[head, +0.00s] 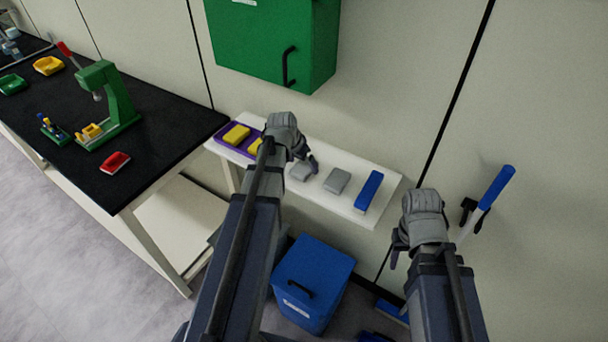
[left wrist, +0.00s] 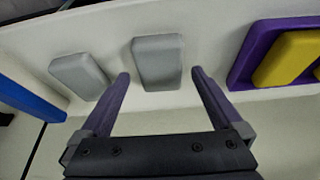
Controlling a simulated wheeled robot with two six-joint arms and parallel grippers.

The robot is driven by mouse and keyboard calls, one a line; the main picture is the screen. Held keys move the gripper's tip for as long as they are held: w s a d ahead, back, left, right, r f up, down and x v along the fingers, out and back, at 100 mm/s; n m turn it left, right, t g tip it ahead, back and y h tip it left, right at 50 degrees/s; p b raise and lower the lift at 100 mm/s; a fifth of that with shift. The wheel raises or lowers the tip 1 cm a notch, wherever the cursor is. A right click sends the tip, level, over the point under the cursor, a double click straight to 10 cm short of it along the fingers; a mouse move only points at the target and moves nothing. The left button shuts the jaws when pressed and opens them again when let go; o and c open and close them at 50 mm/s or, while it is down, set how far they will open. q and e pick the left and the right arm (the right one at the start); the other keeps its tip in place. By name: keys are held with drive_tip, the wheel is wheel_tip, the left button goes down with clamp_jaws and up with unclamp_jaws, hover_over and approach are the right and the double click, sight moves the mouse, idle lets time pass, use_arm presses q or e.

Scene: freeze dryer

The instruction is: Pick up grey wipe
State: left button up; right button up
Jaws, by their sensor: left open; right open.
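Two grey wipes lie on the white shelf (head: 326,200). One grey wipe (head: 337,181) lies in the middle of the shelf. The other grey wipe (head: 301,171) is to its left, close to my left gripper (head: 309,164). In the left wrist view one wipe (left wrist: 158,62) shows between and just beyond the fingertips of my open left gripper (left wrist: 160,75). The other wipe (left wrist: 79,76) lies outside the left finger there. Nothing is held in the left gripper. My right gripper (head: 397,250) is away from the shelf at the right, and its fingers are mostly hidden.
A blue block (head: 369,191) lies at the shelf's right end. A purple tray (head: 222,139) with yellow sponges (head: 236,135) is at the left end. A green cabinet (head: 262,50) hangs above, a blue bin (head: 311,277) stands below, and a black bench (head: 165,150) is left.

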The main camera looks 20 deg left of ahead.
sight(303, 167)
use_arm(q)
drive_tip(key=shift+b+x, duration=0.3)
drive_tip(key=shift+x, duration=0.55)
drive_tip(key=shift+r, duration=0.1)
use_arm(e)
drive_tip(key=shift+f, duration=0.7)
use_arm(q)
drive_tip(key=shift+f, duration=0.2)
use_arm(e)
drive_tip(key=shift+f, duration=0.25)
use_arm(q)
drive_tip(key=c, duration=1.3)
drive_tip(key=shift+o, duration=0.2)
drive_tip(key=shift+r, duration=0.1)
use_arm(e)
drive_tip(key=shift+r, duration=0.1)
use_arm(q)
wheel_tip(303, 167, up, 10)
drive_tip(key=p, duration=1)
drive_tip(key=shift+r, duration=0.2)
use_arm(e)
wheel_tip(303, 167, up, 10)
drive_tip(key=shift+r, duration=0.2)
